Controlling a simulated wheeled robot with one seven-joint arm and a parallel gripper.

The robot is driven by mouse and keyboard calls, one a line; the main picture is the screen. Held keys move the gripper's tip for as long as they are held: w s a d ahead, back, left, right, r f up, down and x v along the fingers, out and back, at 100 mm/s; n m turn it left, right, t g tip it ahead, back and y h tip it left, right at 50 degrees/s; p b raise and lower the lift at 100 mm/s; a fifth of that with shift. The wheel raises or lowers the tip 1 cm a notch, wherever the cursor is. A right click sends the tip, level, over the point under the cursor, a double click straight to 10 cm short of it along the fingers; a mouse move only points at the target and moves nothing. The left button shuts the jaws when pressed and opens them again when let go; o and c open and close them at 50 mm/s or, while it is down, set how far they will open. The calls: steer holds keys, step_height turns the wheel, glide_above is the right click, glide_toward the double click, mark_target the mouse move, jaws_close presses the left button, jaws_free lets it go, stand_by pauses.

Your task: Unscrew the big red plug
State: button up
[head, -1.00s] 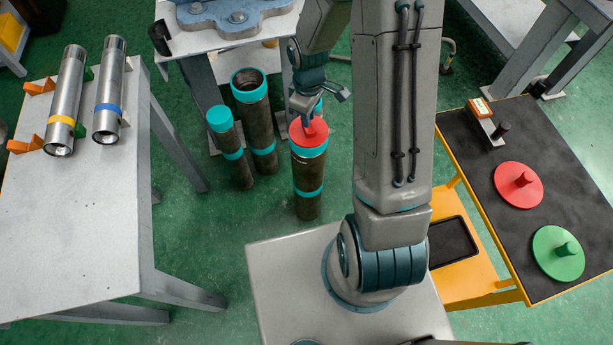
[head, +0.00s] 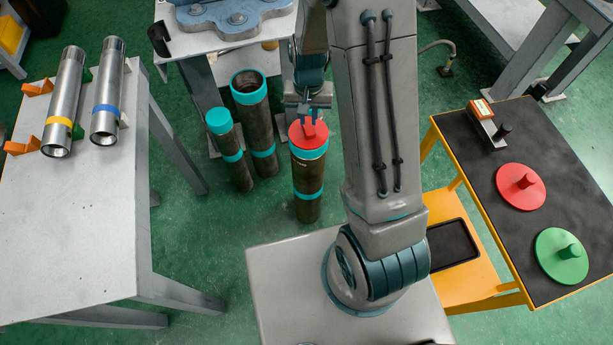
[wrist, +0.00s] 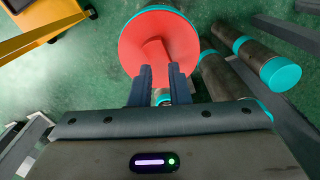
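The big red plug (head: 309,137) is a round disc with a raised red bar handle. It sits in the teal-rimmed top of an upright dark pipe (head: 307,177), right of two other pipes. In the wrist view the plug (wrist: 134,45) shows at top centre, its bar between my gripper's two dark fingers (wrist: 160,76). My gripper (head: 307,112) is over the plug in the head view, its fingers close against both sides of the bar. The fingertips' contact is partly hidden.
Two teal-banded pipes (head: 254,120) (head: 229,148) stand close left of the plugged pipe. A table (head: 70,230) with two metal tubes is at left. A dark-topped orange cart (head: 480,215) at right carries a red (head: 520,186) and a green plug (head: 562,257).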

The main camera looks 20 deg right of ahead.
steer(key=m, duration=0.2)
steer(key=shift+m, duration=0.3)
steer(key=m+p, duration=0.2)
steer(key=m, duration=0.1)
steer(key=shift+r, duration=0.2)
steer(key=m+p, duration=0.2)
steer(key=m, duration=0.1)
steer(key=shift+m, duration=0.4)
steer(key=shift+f+m, duration=0.2)
steer(key=shift+m, duration=0.1)
steer(key=shift+f, duration=0.15)
steer(key=shift+f+b, duration=0.85)
steer(key=shift+b, duration=0.05)
